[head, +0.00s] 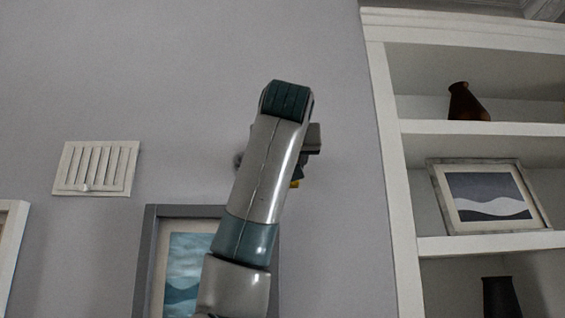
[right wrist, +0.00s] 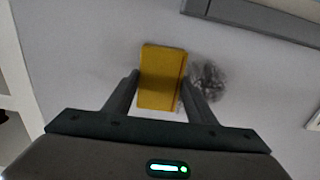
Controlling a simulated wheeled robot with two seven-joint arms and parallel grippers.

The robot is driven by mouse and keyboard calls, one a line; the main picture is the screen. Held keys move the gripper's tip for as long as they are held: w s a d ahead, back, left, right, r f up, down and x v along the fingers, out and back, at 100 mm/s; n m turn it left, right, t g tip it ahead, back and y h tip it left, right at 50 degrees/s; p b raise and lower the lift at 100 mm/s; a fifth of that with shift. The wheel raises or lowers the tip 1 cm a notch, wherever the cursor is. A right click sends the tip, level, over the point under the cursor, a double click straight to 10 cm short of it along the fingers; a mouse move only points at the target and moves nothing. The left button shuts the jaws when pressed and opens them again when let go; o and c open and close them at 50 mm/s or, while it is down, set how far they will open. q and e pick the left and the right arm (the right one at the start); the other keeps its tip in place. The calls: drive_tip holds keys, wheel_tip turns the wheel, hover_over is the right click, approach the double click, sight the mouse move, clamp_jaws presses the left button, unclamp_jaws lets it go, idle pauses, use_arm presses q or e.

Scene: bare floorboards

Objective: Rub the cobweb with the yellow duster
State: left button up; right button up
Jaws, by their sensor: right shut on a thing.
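The yellow duster (right wrist: 161,75) is a flat yellow block held between the two fingers of my right gripper (right wrist: 159,88) in the right wrist view. The cobweb (right wrist: 208,82) is a grey, wispy patch on the wall, just right of the duster and partly behind the right finger. I cannot tell whether the duster touches the wall. In the head view my raised right arm hides most of the gripper. Only a sliver of the duster (head: 296,184) shows, and a bit of the cobweb (head: 239,160) shows at the arm's left edge. My left gripper is in neither view.
A white vent (head: 97,168) is on the wall at left. A grey-framed picture (head: 150,262) hangs below, partly behind my arm. A white bookshelf (head: 385,180) with vases and a framed picture (head: 487,196) stands at right. The wall above is bare.

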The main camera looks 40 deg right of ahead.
drive_tip(key=shift+r, duration=0.1)
drive_tip(key=shift+r+p, duration=0.65)
drive_tip(key=shift+r, duration=0.1)
drive_tip(key=shift+w+a+p, duration=0.4)
drive_tip(key=shift+w+a, duration=0.85)
drive_tip(key=shift+a, duration=0.3)
drive_tip(key=shift+a, duration=0.1)
drive_tip(key=shift+w+a+p, duration=0.25)
drive_tip(key=shift+w+a, duration=0.35)
drive_tip(key=shift+a, duration=0.2)
drive_tip(key=shift+w+a+p, duration=0.25)
drive_tip(key=shift+w+a, duration=0.35)
drive_tip(key=shift+a, duration=0.15)
